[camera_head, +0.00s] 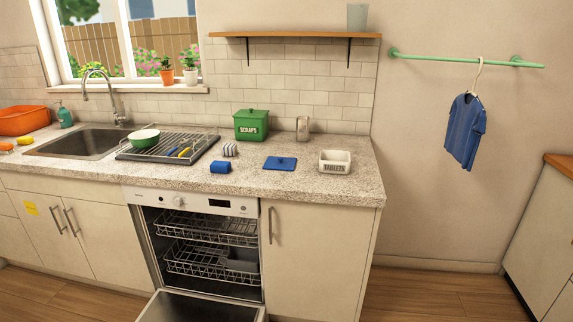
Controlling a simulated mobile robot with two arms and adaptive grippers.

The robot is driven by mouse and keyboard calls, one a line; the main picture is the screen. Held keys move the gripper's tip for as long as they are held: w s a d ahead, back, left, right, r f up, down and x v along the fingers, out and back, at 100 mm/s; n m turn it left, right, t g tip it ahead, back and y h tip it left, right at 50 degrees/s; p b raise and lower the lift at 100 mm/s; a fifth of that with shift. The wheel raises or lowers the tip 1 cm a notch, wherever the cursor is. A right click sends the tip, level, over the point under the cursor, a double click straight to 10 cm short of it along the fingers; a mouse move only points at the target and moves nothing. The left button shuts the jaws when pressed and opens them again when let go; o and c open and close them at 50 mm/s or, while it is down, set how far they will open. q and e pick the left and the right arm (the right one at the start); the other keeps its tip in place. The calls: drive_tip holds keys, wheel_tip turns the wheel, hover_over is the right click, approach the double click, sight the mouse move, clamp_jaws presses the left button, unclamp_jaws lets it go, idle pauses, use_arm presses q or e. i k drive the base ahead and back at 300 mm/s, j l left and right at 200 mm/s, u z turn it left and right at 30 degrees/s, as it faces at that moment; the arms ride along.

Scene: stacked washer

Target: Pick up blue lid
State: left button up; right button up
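The blue lid (280,163) lies flat on the speckled countertop, right of centre, with a small knob on top. It sits between a small blue box-like object (220,167) on its left and the white tablets tray (335,163) on its right. Nothing covers the lid. Neither of my grippers shows in the head view.
The dishwasher (193,203) below the counter stands open, its door (204,306) lowered in front. A green scraps bin (251,124), a glass jar (303,128) and a striped item (230,149) stand near the lid. A dish rack (205,148) is left. A shelf (295,36) hangs above.

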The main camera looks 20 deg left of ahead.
sight(273, 163)
drive_tip(key=i+l+u, duration=0.4)
drive_tip(key=i+l, duration=0.45)
drive_tip(key=l, duration=0.1)
